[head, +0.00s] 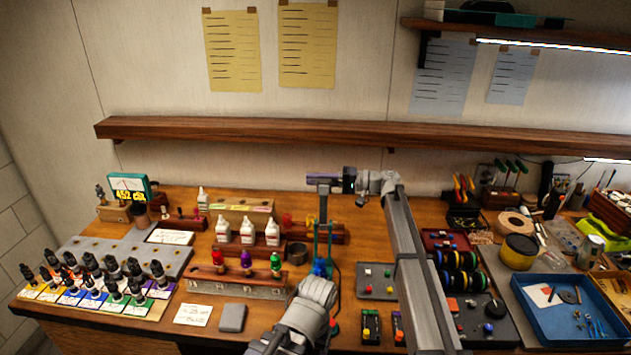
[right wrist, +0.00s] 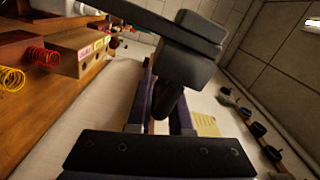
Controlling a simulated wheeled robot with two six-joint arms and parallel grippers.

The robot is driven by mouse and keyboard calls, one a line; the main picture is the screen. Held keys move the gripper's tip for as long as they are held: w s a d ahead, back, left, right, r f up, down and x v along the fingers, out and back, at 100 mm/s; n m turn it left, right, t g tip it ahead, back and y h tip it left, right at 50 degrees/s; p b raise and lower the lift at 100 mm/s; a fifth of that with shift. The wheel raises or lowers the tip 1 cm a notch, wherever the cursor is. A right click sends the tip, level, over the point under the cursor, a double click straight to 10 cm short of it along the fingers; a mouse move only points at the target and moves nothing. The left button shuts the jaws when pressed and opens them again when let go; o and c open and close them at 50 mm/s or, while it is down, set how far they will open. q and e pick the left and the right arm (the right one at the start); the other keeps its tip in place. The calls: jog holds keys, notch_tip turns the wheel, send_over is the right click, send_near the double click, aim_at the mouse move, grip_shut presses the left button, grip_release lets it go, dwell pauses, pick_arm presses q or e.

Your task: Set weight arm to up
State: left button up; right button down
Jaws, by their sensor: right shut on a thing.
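The teal spring tester stand (head: 322,235) rises from the middle of the bench. A dark weight arm (head: 322,178) lies across its top, roughly level in the head view. My right gripper (head: 345,181) reaches in from the right and is shut on this arm's end. In the right wrist view, a dark block with a bar and a stubby cylinder (right wrist: 170,102) sits between the two fingers (right wrist: 163,125). The fingers partly hide where they touch it. Of my left arm, only links show at the bottom middle; its gripper is not visible.
A wooden shelf (head: 280,131) runs along the wall just above my right gripper. White bottles (head: 247,231) and a rack of coloured shock parts (head: 235,283) stand left of the tester. A blue tray (head: 530,315) is at the right. My right forearm crosses above the bench.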

jog(key=shift+s+f, duration=0.2)
jog(key=shift+s, duration=0.05)
jog(key=c, duration=0.9)
grip_release()
jog(key=shift+w, duration=0.15)
jog(key=d, duration=0.7)
jog(key=shift+d, duration=0.4)
jog(key=shift+d, duration=0.1)
